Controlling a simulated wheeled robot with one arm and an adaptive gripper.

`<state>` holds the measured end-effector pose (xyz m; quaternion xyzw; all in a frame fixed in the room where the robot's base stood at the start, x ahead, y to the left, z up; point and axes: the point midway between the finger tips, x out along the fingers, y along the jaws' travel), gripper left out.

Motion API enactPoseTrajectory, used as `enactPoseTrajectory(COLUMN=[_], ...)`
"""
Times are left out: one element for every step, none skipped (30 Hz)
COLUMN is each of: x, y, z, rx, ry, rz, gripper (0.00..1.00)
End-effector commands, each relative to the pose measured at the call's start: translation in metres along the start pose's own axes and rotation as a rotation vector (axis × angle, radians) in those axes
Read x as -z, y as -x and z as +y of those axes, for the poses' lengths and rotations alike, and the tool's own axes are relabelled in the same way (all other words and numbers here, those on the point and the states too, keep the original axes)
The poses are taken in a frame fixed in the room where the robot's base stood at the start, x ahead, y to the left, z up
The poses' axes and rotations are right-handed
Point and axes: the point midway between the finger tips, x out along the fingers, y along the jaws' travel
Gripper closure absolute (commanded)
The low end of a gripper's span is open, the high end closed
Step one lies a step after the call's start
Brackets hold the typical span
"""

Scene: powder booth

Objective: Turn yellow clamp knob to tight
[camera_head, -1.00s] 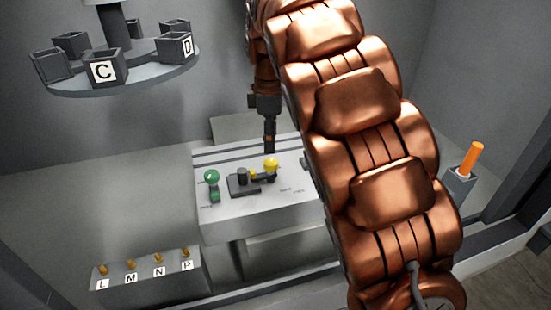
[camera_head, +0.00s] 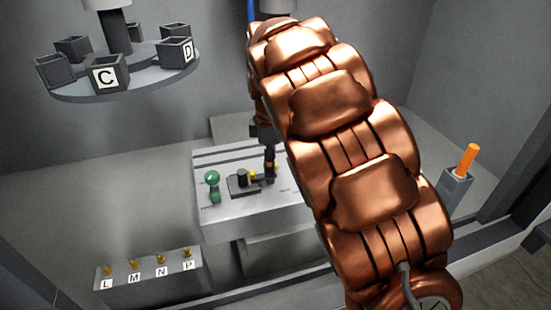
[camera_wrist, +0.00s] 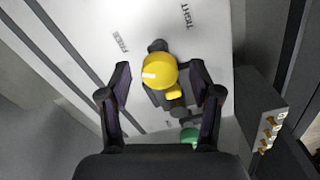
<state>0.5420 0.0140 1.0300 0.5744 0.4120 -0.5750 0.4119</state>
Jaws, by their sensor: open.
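The yellow clamp knob (camera_wrist: 159,71) is round with a white mark on its left side in the wrist view. It sits on a dark clamp fixture (camera_wrist: 172,98) on the pale panel. The printed word TIGHT (camera_wrist: 187,17) is above and right of it; another printed word, hard to read, is to its left. My gripper (camera_wrist: 163,80) is open, one finger on each side of the knob, with visible gaps. In the head view, my gripper (camera_head: 270,180) is down at the clamp and mostly hides the knob; only a bit of yellow shows.
A green knob (camera_head: 212,178) stands left of the clamp on the panel (camera_head: 225,223). A lettered block with brass pegs (camera_head: 150,288) is at front left. An orange-handled holder (camera_head: 453,188) is at right, and a carousel of bins (camera_head: 80,90) at upper left.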

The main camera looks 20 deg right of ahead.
Motion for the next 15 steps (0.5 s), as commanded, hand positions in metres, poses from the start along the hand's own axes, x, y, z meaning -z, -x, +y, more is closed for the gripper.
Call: enactPoseTrajectory(x=[0.0000,0.0000,0.0000,0.0000,0.0000,0.0000,0.0000,0.0000,0.0000,-0.0001,-0.0001,0.0000,0.0000,0.0000,0.0000], y=[0.0001,0.0001,0.0001,0.0001,0.0001,0.0002,0.0002,0.0002,0.0002,0.0002,0.0002,0.0003,0.0002,0.0002,0.0003], z=[0.0001,0.0001,0.0001,0.0001,0.0001,0.0002,0.0002,0.0002,0.0002,0.0002,0.0001,0.0002,0.0001,0.0001,0.0001], rx=[0.000,0.000,0.000,0.000,0.000,0.000,0.000,0.000,0.000,0.000,0.000,-0.001,0.000,0.000,0.000], ry=[0.000,0.000,0.000,0.000,0.000,0.000,0.000,0.000,0.000,0.000,0.000,0.000,0.000,0.000,0.000], rz=[0.000,0.000,0.000,0.000,0.000,0.000,0.000,0.000,0.000,0.000,0.000,0.000,0.000,0.000,0.000], gripper=[0.36,0.39,0.44,0.47,0.50,0.54,0.57,0.60,0.64,0.68,0.71,0.75,0.78,0.81,0.85])
